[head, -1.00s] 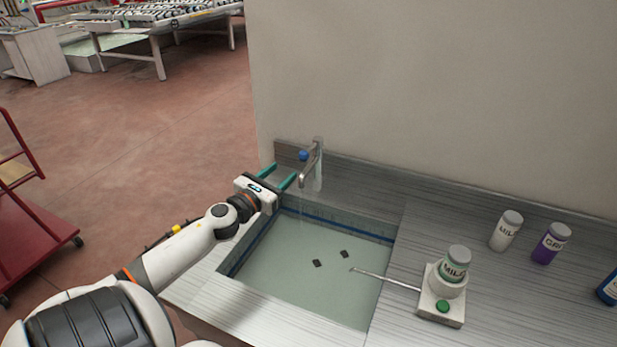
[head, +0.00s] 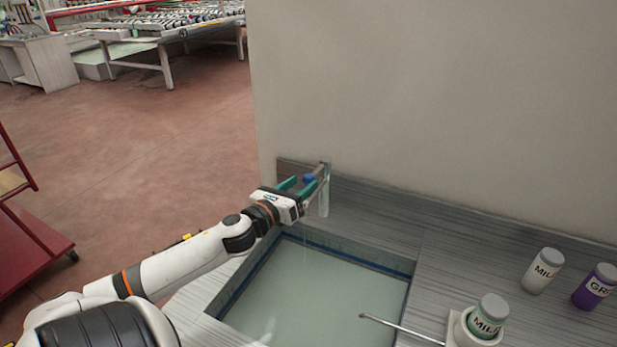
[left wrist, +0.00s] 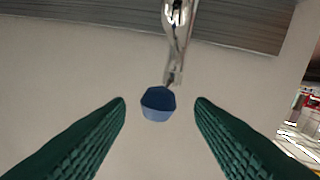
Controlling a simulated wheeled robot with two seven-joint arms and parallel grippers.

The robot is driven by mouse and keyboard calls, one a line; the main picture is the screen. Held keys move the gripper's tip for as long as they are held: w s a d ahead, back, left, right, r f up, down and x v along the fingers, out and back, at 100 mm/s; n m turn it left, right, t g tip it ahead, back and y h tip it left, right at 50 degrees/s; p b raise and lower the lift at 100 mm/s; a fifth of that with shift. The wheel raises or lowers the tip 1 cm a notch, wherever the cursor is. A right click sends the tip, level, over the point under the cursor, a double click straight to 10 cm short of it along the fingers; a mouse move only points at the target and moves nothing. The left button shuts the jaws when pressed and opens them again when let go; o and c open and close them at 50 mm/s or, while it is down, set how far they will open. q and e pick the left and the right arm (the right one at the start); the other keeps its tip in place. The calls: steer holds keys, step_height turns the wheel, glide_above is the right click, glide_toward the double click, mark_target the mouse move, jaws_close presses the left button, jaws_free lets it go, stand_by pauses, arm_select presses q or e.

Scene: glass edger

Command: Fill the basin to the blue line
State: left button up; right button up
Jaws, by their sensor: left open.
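The basin (head: 310,304) is sunk in the counter and holds pale greenish water. A blue line (head: 345,258) runs along its inner walls, and the water surface looks close below it on the far wall. The metal tap (head: 323,190) stands at the back, with a thin stream falling from it. Its blue knob (head: 309,178) also shows in the left wrist view (left wrist: 158,103). My left gripper (head: 299,187) is open at the tap, its green fingers (left wrist: 160,112) on either side of the knob with gaps. My right gripper is not in view.
A bottle in a white holder (head: 487,318) with a thin metal rod (head: 400,328) over the basin stands at right. A white bottle (head: 542,270) and a purple bottle (head: 595,286) stand behind. A wall (head: 430,110) rises behind the counter.

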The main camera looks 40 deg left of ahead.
mark_target(305, 182)
arm_select(q)
steer(key=shift+w+a+r, duration=0.1)
steer(key=shift+w+r, duration=0.05)
steer(key=shift+w, duration=1.7)
jaws_close()
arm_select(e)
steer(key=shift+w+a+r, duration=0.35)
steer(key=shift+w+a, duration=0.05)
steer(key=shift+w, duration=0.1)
